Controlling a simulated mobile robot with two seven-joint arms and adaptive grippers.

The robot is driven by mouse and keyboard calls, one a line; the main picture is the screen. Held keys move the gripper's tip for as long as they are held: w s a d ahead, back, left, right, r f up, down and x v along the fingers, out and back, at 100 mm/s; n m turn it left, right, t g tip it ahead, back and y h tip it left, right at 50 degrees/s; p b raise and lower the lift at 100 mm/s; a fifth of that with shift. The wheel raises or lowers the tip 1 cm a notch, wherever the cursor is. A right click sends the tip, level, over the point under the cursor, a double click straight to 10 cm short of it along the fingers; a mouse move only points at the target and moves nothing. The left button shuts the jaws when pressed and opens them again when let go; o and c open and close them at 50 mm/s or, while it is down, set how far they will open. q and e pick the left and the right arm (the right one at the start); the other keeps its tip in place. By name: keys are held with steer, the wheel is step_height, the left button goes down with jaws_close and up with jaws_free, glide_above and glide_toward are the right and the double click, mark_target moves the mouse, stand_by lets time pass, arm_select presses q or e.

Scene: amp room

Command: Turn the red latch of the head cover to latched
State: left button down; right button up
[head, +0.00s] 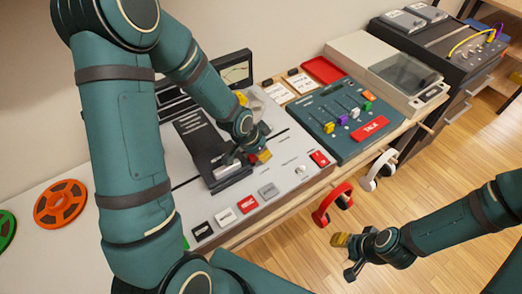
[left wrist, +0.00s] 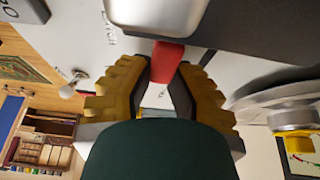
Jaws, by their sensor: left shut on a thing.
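The red latch (left wrist: 166,62) shows in the left wrist view between the yellow pads of my left gripper (left wrist: 163,75), which is shut on it. In the head view my left gripper (head: 260,157) reaches down at the right side of the head cover (head: 232,170), a dark and silver block on the light tape deck. The silver body at the top of the left wrist view looks like the same cover (left wrist: 155,12). The gripper mostly hides the latch in the head view. My right gripper (head: 344,256) is open and empty above the floor.
The deck's front edge carries several buttons, including a red one (head: 247,204). To the right stand a mixer panel (head: 335,135) and a turntable (head: 385,75). Red headphones (head: 322,214) and white headphones (head: 370,180) hang at the front edge. An orange reel (head: 61,202) lies at left.

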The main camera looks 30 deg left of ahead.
arm_select(q)
steer(key=shift+s+f, duration=0.1)
stand_by(0.4)
steer(key=c, duration=0.9)
jaws_free()
steer(key=shift+o, duration=0.2)
steer(key=shift+a+r, duration=0.15)
steer(key=shift+r, duration=0.5)
steer(key=v, duration=1)
steer(key=shift+s+r, duration=0.2)
steer(key=shift+r, duration=0.15)
steer(key=shift+a, duration=0.1)
